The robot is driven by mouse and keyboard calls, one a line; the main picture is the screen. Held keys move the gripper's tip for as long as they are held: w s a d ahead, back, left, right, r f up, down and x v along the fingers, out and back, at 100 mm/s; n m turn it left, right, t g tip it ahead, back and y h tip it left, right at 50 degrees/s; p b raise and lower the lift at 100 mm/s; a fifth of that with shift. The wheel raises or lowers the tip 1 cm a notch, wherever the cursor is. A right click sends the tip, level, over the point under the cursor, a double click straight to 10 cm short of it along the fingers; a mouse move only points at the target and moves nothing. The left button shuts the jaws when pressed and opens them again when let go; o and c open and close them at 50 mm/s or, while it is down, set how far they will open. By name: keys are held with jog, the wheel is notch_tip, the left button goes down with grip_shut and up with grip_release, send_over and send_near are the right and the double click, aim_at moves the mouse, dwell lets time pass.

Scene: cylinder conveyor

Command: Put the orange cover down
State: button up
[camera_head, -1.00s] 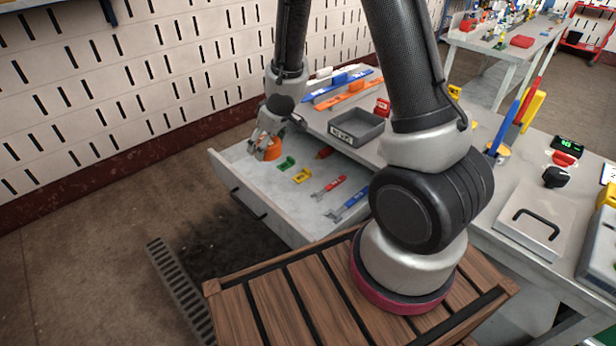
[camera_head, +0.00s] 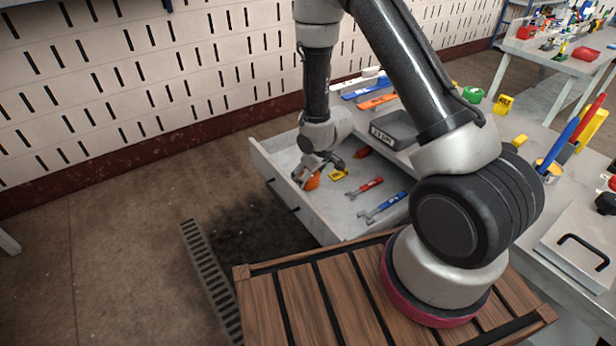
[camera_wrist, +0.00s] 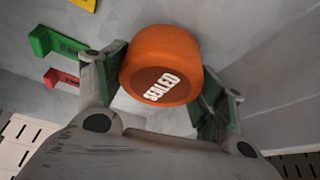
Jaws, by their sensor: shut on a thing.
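The orange cover (camera_wrist: 160,55) is a round cap with the word SEALED on it. In the wrist view it sits between the two fingers of my gripper (camera_wrist: 160,85), which is shut on it. In the head view my gripper (camera_head: 304,178) is inside the open drawer (camera_head: 283,203), near its front left part, with the orange cover (camera_head: 313,181) partly hidden behind the fingers. I cannot tell whether the cover touches the drawer floor.
In the drawer lie a yellow piece (camera_head: 338,175), a red-handled tool (camera_head: 366,187) and a blue-handled tool (camera_head: 381,208). A green bracket (camera_wrist: 55,42) shows beside my gripper. Bare drawer floor lies around the tools.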

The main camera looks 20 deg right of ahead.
jog(key=shift+f, duration=0.5)
jog(key=shift+f, duration=0.1)
jog(key=o, duration=1)
